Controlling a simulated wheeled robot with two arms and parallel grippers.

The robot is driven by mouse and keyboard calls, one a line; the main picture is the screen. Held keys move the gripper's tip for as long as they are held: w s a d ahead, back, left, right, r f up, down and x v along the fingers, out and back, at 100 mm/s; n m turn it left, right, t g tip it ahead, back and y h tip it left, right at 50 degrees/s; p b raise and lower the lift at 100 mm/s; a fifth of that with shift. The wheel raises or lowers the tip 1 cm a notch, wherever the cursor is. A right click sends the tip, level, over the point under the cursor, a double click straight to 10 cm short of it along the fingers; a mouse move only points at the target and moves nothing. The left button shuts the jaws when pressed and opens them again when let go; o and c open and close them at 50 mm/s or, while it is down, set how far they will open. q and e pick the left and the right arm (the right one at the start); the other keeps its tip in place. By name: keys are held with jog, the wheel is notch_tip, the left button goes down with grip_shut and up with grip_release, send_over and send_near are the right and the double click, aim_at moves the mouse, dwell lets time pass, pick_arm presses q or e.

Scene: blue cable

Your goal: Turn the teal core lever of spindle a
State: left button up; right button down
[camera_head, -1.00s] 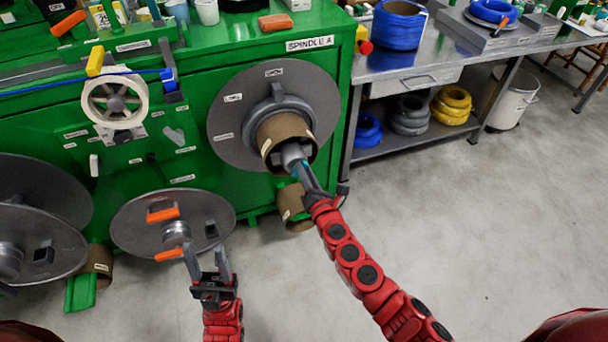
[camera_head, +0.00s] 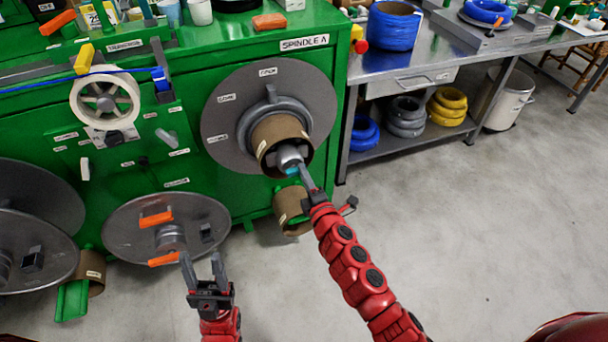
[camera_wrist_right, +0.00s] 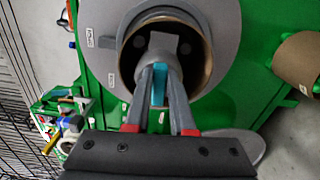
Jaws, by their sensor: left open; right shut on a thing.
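Spindle A is the large grey disc (camera_head: 225,110) on the green machine, under the "SPINDLE A" label (camera_head: 304,43). A brown cardboard core (camera_head: 272,137) sits around its grey hub (camera_head: 289,155). The teal lever (camera_head: 292,171) sticks out from the hub; it also shows in the right wrist view (camera_wrist_right: 159,84), between the two fingers. My right gripper (camera_head: 302,177) is shut on the teal lever, partly covering it in the head view. My left gripper (camera_head: 202,264) is open and empty, below the lower grey disc with orange handles.
A lower grey disc (camera_head: 125,227) with orange handles (camera_head: 157,219) is close to my left gripper. Another cardboard core (camera_head: 288,205) is below spindle A. A metal bench (camera_head: 440,62) with cable coils stands at the right. The floor (camera_head: 470,220) at right is clear.

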jog(key=shift+f+m, duration=0.1)
jog(key=shift+m, duration=0.4)
jog(key=c, duration=0.8)
grip_release()
jog(key=shift+o, duration=0.2)
jog(key=shift+s, duration=0.15)
jog(key=v, duration=1.7)
